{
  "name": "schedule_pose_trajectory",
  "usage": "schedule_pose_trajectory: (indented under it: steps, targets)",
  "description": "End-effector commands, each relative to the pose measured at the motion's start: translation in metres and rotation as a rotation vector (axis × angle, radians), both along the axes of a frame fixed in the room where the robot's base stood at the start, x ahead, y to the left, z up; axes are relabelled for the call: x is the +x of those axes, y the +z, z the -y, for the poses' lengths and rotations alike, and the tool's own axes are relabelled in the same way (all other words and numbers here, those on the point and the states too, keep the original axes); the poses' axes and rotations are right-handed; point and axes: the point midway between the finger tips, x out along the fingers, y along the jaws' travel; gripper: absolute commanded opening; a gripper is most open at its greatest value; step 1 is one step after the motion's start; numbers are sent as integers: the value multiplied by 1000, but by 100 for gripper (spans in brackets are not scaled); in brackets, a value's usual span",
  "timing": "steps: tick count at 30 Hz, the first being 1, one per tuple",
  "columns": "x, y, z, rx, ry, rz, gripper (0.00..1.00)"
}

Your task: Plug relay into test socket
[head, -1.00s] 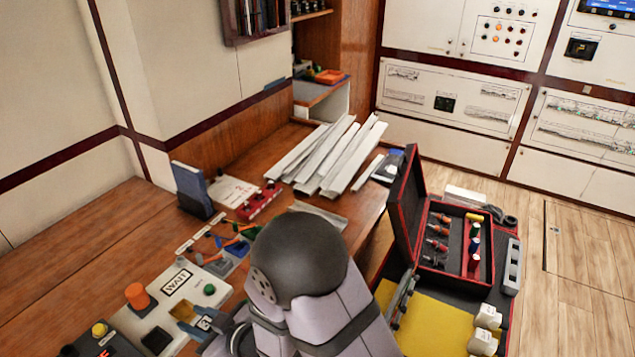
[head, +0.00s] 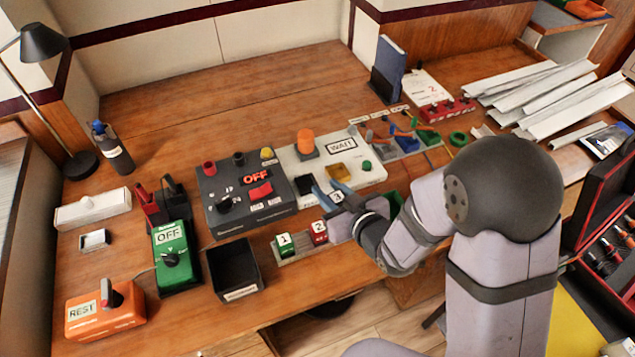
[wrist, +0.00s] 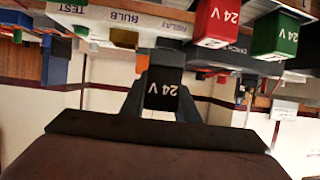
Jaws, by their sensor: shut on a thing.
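My gripper (head: 331,194) is shut on a black relay with a white "3" label (head: 337,197) on top. In the wrist view the black relay (wrist: 163,92) shows an upside-down "24 V" between the fingers. In the head view it is at the front edge of a white test box (head: 370,181) with a WAIT display. The box has a yellowish socket-like recess (head: 341,172) just beyond the relay and a dark square (head: 304,184) to its left. I cannot tell the relay's exact height, and its underside is hidden.
A green relay "1" (head: 286,244) and a red relay "2" (head: 319,232) stand in a grey rack in front. A grey OFF box (head: 222,210) is left of the white box. A black bin (head: 235,270), green OFF unit (head: 174,257) and orange REST unit (head: 105,318) are further left.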

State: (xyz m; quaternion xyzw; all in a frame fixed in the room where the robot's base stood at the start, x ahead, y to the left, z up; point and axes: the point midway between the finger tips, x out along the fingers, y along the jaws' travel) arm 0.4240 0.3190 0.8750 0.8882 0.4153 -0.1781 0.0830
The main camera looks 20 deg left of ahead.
Motion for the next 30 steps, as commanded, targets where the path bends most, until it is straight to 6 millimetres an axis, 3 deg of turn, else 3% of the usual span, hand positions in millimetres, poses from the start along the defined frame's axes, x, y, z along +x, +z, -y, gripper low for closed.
schedule_pose_trajectory:
  steps: [2, 9, 13, 16, 18, 23, 30]
  targets:
    - [-1, -3, -25, 11, 42, 15, 4]
    - [20, 45, -91, 12, 88, 15, 4]
    - [41, 73, -114, 9, 60, 10, 4]
    - [62, 93, -121, 7, 14, 7, 4]
    - [77, 96, -123, 4, -24, 1, 4]
    - [86, 86, -120, 2, -63, -1, 4]
    - [83, 57, -111, 0, -87, 0, 4]
